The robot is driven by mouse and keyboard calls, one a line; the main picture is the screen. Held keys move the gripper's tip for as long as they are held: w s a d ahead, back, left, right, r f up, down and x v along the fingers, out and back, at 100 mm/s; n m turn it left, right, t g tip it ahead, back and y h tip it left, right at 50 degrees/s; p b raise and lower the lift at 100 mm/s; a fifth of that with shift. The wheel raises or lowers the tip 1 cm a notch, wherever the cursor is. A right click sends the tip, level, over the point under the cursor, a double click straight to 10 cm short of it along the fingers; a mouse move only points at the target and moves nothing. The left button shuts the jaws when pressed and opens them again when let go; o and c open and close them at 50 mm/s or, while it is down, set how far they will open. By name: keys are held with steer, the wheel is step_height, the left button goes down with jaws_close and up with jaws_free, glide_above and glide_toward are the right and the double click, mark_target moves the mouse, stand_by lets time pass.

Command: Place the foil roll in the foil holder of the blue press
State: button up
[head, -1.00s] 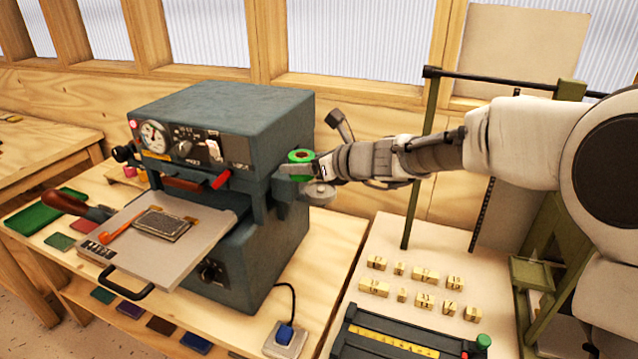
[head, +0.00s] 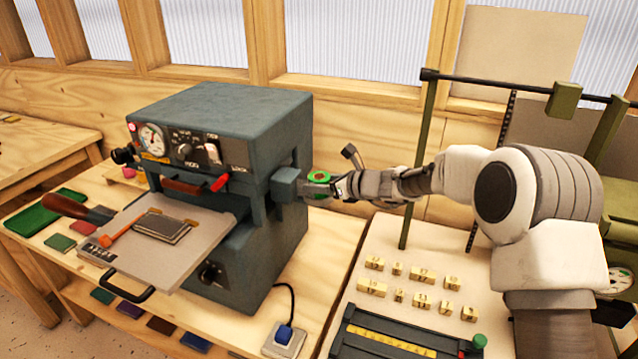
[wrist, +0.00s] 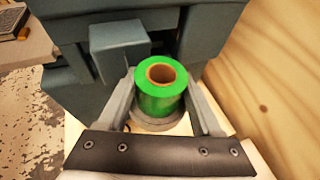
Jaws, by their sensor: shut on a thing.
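My gripper (head: 320,190) is shut on the green foil roll (head: 319,177), to the right of the blue-grey press (head: 215,110). In the wrist view, the roll (wrist: 160,103) is upright between the two fingers of my gripper (wrist: 158,85), its brown hollow core facing up. A round grey disc (wrist: 158,126) shows around and below the roll's base; I cannot tell whether the roll touches it. A square block (wrist: 122,48) on the press's side is close to the left of the roll. The disc is mostly hidden in the head view.
The press's tray (head: 185,262) is pulled out with a plate and an orange-handled tool on it. Small wooden blocks (head: 420,278) and a green-framed machine (head: 415,170) are to the right.

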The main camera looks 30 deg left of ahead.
steer(key=shift+f, duration=0.2)
steer(key=o, duration=1.2)
steer(key=shift+r, duration=0.1)
steer(key=shift+c, duration=0.2)
steer(key=shift+r, duration=0.1)
steer(key=shift+d+r, duration=0.1)
steer(key=shift+d, duration=0.05)
steer(key=b+v, duration=0.1)
steer(key=v, duration=1)
steer(key=shift+s+d, duration=0.2)
steer(key=shift+d, duration=0.15)
